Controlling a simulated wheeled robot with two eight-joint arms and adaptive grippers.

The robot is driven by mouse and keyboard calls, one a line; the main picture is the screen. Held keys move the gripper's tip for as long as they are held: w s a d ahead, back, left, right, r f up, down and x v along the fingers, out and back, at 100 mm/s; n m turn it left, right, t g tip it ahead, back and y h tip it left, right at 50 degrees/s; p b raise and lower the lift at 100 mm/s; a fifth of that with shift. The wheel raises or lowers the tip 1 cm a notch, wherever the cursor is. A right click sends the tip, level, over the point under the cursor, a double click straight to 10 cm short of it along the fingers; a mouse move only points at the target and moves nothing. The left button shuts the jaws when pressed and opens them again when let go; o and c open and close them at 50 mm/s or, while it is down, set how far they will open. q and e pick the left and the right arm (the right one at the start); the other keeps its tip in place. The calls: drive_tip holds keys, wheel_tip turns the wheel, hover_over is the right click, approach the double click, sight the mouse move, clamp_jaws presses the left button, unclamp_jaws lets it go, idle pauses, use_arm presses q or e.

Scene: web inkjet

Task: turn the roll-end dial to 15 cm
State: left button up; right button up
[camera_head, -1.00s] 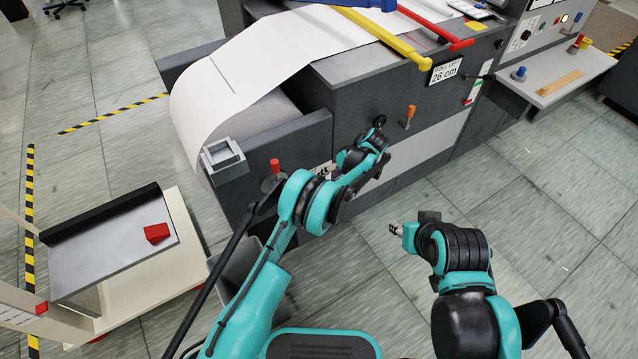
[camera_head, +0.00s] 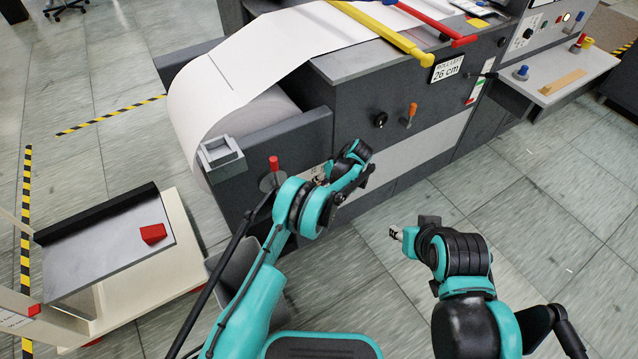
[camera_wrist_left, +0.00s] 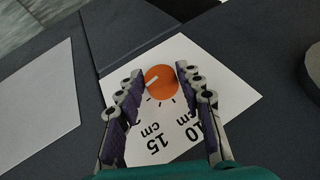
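The roll-end dial (camera_wrist_left: 161,80) is an orange round knob with a white pointer line, on a white label plate (camera_wrist_left: 205,85) in the left wrist view. The pointer line slants toward the left of the picture. The plate carries tick marks and the inverted prints "15 cm" (camera_wrist_left: 160,145) and "10 cm" (camera_wrist_left: 195,132). My left gripper (camera_wrist_left: 160,70) is open, with one finger on each side of the dial and small gaps visible. In the head view my left arm hides the dial. My right gripper (camera_head: 396,232) is over the floor, away from the machine; its finger opening is unclear.
The dark press (camera_head: 350,95) carries a paper web (camera_head: 235,75), a black knob (camera_head: 380,120), an orange lever (camera_head: 411,112) and a "26 cm" roll display (camera_head: 447,69). A red-topped lever (camera_head: 273,163) stands near my left arm. A cart (camera_head: 175,255) stands at left.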

use_arm(q)
drive_tip(key=c, duration=0.5)
drive_tip(key=shift+s+a+n+t+h, duration=0.15)
drive_tip(key=shift+n+t+h, duration=0.1)
drive_tip(key=shift+t+h, duration=0.6)
drive_tip(key=shift+s+a+n+t+h, duration=0.1)
drive_tip(key=shift+a+n+t+h, duration=0.3)
drive_tip(key=shift+h, duration=0.75)
drive_tip(key=shift+s+d+n+t+h, duration=0.1)
drive_tip(key=shift+n+t+h, duration=0.05)
drive_tip(key=shift+t+h, duration=0.75)
drive_tip(key=shift+h, duration=0.3)
drive_tip(key=o, duration=1.2)
